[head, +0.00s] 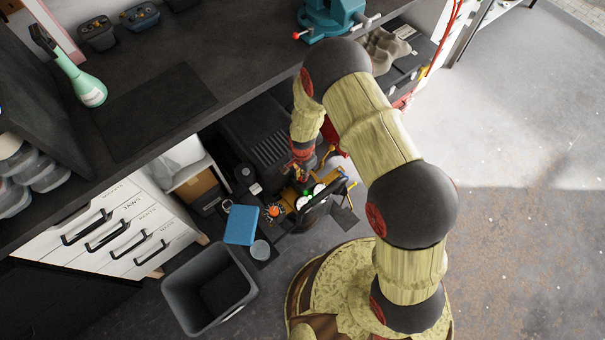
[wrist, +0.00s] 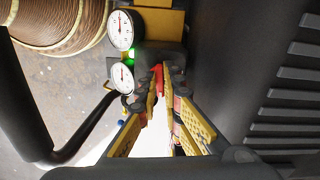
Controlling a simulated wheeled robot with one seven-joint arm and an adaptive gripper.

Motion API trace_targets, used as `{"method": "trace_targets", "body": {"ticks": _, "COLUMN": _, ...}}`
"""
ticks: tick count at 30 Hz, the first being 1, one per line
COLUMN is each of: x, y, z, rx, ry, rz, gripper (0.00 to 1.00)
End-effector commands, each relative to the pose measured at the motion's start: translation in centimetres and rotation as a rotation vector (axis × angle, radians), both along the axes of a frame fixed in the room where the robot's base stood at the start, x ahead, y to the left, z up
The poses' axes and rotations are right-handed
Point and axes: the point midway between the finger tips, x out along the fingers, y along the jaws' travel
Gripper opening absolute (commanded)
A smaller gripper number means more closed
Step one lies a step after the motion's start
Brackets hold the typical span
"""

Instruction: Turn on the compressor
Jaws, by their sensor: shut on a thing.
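The compressor (head: 262,140) is a dark ribbed unit on the floor under the bench; its ribbed side (wrist: 285,75) fills the right of the wrist view. Two white round gauges (wrist: 120,30) and a lit green light (wrist: 131,56) sit beside my gripper. My gripper (wrist: 160,78) reaches down at the compressor's front, its yellow fingers closed on a small red switch (wrist: 158,74). The fingers hide part of the switch, so I cannot tell its position. In the head view my gripper (head: 302,174) is small and partly hidden among the compressor's parts.
A blue box (head: 241,224) and a grey bin (head: 209,290) stand left of the compressor. White drawers (head: 115,225) are further left. The dark bench top (head: 230,60) overhangs, with a teal vise (head: 330,18) at its edge. Open floor (head: 520,220) lies right.

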Motion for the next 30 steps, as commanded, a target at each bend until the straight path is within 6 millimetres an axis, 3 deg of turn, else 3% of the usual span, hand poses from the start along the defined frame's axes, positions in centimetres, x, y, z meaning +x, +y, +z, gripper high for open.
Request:
{"method": "trace_targets", "body": {"ticks": 10, "x": 0.04, "y": 0.06, "z": 0.02, "rx": 0.0, "ry": 0.0, "rz": -0.119, "gripper": 0.0}}
{"method": "trace_targets", "body": {"ticks": 25, "x": 0.06, "y": 0.07, "z": 0.01, "rx": 0.0, "ry": 0.0, "rz": -0.135, "gripper": 0.0}}
{"method": "trace_targets", "body": {"ticks": 26, "x": 0.06, "y": 0.07, "z": 0.01, "rx": 0.0, "ry": 0.0, "rz": -0.135, "gripper": 0.09}}
{"method": "trace_targets", "body": {"ticks": 30, "x": 0.06, "y": 0.07, "z": 0.01, "rx": 0.0, "ry": 0.0, "rz": -0.134, "gripper": 0.17}}
